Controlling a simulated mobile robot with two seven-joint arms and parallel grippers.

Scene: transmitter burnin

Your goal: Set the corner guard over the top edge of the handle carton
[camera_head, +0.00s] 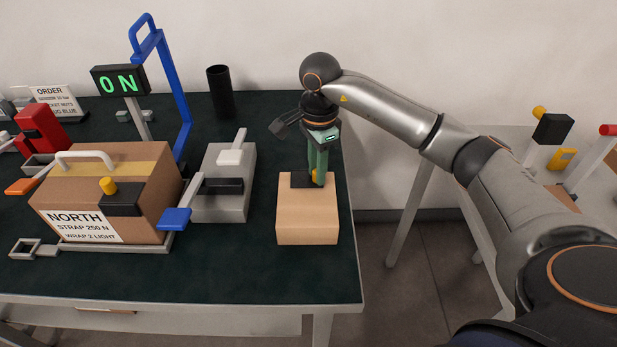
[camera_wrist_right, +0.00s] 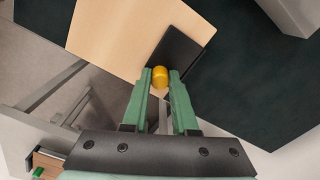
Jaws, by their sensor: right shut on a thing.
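The handle carton (camera_head: 155,195) is a brown box at the left with a white handle on top, a tan tape strip and a NORTH label. A black corner guard with a yellow knob (camera_head: 122,202) sits over its front top edge. Another black corner guard (camera_head: 299,180) lies on a light wooden block (camera_head: 307,225); it also shows in the right wrist view (camera_wrist_right: 188,58). My right gripper (camera_head: 317,178) points down there, its green fingers shut on that guard's yellow knob (camera_wrist_right: 160,77). My left gripper is out of view.
A grey device with a black bar and white lever (camera_head: 228,205) stands between carton and block. A black cylinder (camera_head: 220,92) stands at the back. The dark table front is clear.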

